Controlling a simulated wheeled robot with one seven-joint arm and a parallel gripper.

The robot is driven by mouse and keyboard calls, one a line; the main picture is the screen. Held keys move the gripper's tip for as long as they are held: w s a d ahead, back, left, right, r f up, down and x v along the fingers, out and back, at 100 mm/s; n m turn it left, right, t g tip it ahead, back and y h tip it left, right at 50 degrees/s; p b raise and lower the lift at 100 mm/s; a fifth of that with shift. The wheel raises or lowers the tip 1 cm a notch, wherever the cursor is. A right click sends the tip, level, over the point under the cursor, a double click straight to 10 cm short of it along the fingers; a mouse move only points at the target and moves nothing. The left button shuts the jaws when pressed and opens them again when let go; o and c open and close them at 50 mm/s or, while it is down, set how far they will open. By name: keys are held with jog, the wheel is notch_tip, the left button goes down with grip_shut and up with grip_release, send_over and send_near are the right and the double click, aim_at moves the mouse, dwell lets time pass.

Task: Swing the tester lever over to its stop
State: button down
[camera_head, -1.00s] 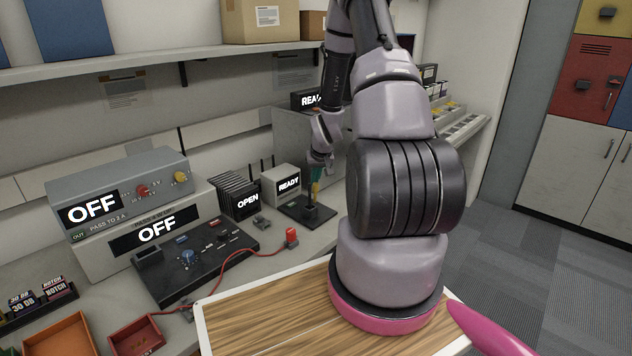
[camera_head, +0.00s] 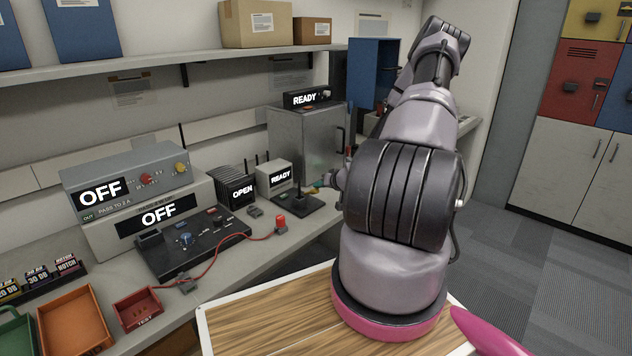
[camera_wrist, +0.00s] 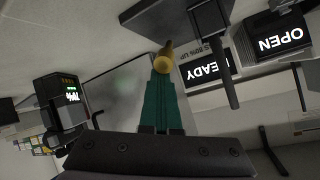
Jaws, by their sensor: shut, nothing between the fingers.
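The tester lever (camera_head: 299,172) is a thin dark upright stick on a flat black base plate (camera_head: 305,205), in front of a small pale box reading READY (camera_head: 280,177). In the upside-down wrist view the lever (camera_wrist: 221,62) shows as a dark rod on its plate (camera_wrist: 150,14). My gripper (camera_head: 316,188) is low on the right side of the lever in the head view, mostly hidden behind my arm. In the wrist view its teal fingers (camera_wrist: 163,64) are together with yellowish tips and hold nothing. A gap shows between them and the rod; contact is not visible.
A grey metal cabinet (camera_head: 292,137) with a READY sign stands behind the lever. A black OPEN unit (camera_head: 238,190) is to its left, then a black control panel (camera_head: 190,243) with a red cable. Trays (camera_head: 72,318) lie at the front left. A shelf (camera_head: 150,62) overhangs the bench.

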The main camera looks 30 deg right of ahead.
jog(key=shift+s+f+t, duration=0.3)
jog(key=shift+f+t, duration=0.2)
jog(key=shift+t, duration=0.2)
jog(key=shift+r, duration=0.1)
jog(key=shift+w, duration=0.15)
jog(key=shift+w+a+f, duration=0.2)
jog(key=shift+w, duration=0.45)
jog(key=shift+r, duration=0.1)
